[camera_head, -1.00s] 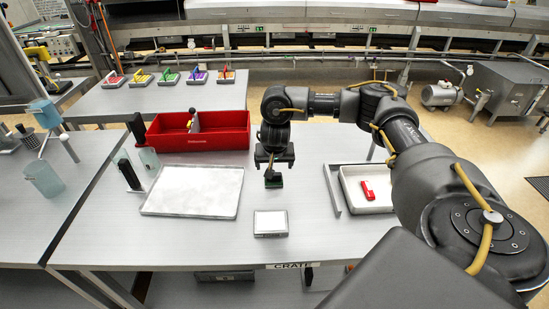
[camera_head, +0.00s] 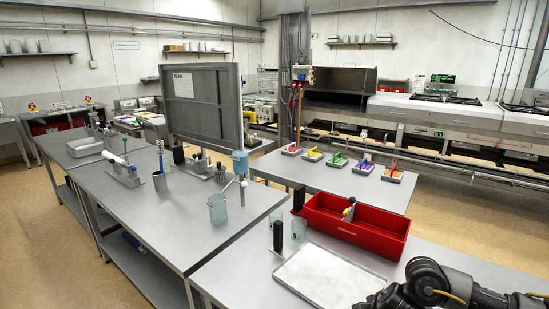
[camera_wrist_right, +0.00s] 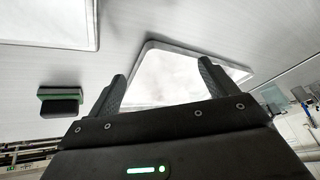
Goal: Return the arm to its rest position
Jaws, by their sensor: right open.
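My right arm (camera_head: 430,284) enters at the lower right corner in the head view, over the near table beside the white tray. Its gripper is cut off or hidden at the bottom edge there. In the right wrist view my right gripper (camera_wrist_right: 162,85) is open, its two dark fingers apart with nothing held between them. The white tray (camera_wrist_right: 172,76) lies beyond the fingers in that view. My left gripper is in neither view.
The white tray (camera_head: 328,279) lies on the near table, with a red bin (camera_head: 372,231) behind it. A dark block with a green strip (camera_wrist_right: 60,102) sits left of the fingers in the wrist view. A long grey table (camera_head: 150,213) stands left.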

